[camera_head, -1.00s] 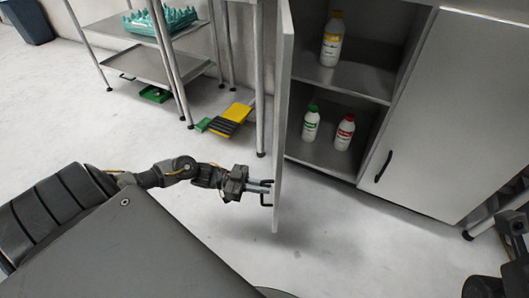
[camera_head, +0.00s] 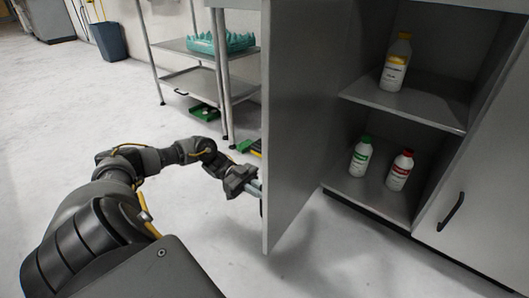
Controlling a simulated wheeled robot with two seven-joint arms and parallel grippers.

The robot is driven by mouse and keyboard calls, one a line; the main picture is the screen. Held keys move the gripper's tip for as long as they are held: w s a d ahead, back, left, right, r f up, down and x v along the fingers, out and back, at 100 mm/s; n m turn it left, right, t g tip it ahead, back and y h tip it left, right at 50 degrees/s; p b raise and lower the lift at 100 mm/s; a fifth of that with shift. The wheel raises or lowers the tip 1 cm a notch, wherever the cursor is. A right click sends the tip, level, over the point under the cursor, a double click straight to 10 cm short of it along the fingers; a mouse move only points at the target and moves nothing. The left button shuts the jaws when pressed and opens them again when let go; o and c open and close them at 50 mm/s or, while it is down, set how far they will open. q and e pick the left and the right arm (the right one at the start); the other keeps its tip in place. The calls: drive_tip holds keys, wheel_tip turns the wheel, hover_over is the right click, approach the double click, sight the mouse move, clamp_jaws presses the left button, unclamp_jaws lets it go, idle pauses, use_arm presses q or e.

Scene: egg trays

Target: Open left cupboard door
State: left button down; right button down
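The left cupboard door (camera_head: 305,120) stands wide open, swung out from the cupboard, with its inner face toward me. My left gripper (camera_head: 257,187) is at the free edge of the door, on its outer side, at mid-low height. Its fingertips are partly hidden behind the door edge, and the door's handle is mostly hidden there too, so I cannot tell whether the fingers are closed on it. My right gripper is not in view.
Inside the cupboard are a yellow-labelled bottle (camera_head: 396,62) on the upper shelf (camera_head: 425,103) and green-capped (camera_head: 361,157) and red-capped (camera_head: 399,171) bottles below. The right door (camera_head: 490,200) is closed. A metal rack (camera_head: 190,82) holds a teal egg tray (camera_head: 222,43). Open floor lies left.

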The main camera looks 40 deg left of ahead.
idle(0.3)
use_arm(q)
drive_tip(key=c, duration=1.6)
unclamp_jaws()
drive_tip(key=shift+a, duration=0.15)
drive_tip(key=a+b, duration=0.2)
drive_tip(key=a, duration=0.1)
drive_tip(key=s+a+b, duration=0.1)
drive_tip(key=a+b, duration=0.1)
drive_tip(key=a, duration=0.2)
drive_tip(key=a+b, duration=0.2)
drive_tip(key=a, duration=0.1)
drive_tip(key=shift+s+a, duration=0.15)
drive_tip(key=shift+a, duration=0.15)
